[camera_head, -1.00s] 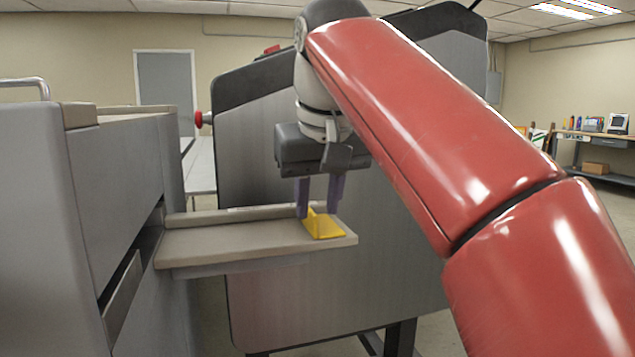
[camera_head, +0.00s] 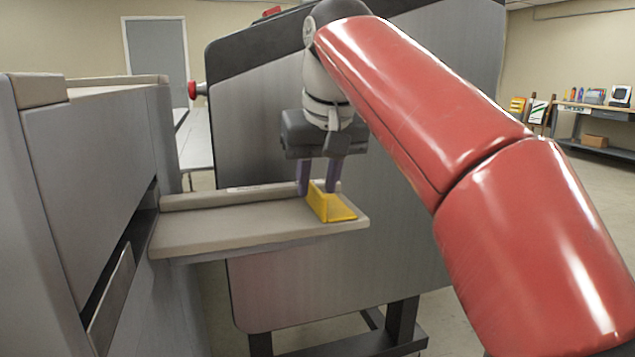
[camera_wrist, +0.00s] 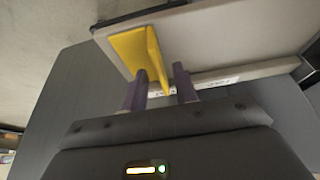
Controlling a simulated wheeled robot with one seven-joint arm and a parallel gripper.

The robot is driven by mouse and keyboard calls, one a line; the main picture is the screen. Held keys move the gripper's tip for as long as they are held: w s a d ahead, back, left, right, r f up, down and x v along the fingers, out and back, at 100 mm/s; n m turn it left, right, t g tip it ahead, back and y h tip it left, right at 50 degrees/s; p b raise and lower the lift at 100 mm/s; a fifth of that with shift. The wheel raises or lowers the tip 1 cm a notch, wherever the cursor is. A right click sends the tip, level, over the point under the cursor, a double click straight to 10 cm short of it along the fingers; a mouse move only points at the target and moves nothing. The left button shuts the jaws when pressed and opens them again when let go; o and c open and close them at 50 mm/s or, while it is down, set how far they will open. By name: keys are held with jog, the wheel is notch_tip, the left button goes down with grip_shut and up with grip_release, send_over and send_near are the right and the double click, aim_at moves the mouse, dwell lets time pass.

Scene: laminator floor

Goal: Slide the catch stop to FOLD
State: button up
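The yellow catch stop (camera_head: 330,205) is an angled piece with an upright plate, near the right end of the grey-beige tray (camera_head: 230,231). My gripper (camera_head: 318,190) points down at the stop, and its purple fingers are apart. In the head view the stop hides the lower fingers. In the wrist view my gripper (camera_wrist: 160,92) has one finger on each side of the upright plate of the catch stop (camera_wrist: 134,50). A gap shows beside the right finger; contact at the left finger cannot be told. The small label (camera_wrist: 222,84) on the tray's rail is unreadable.
A grey machine body (camera_head: 95,190) stands at the left, with the tray projecting from it. A large grey panel (camera_head: 400,235) on dark legs stands close behind the tray. A workbench (camera_head: 600,108) is far off at the right.

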jog(key=shift+w+f, duration=0.2)
jog(key=shift+f, duration=0.25)
grip_shut()
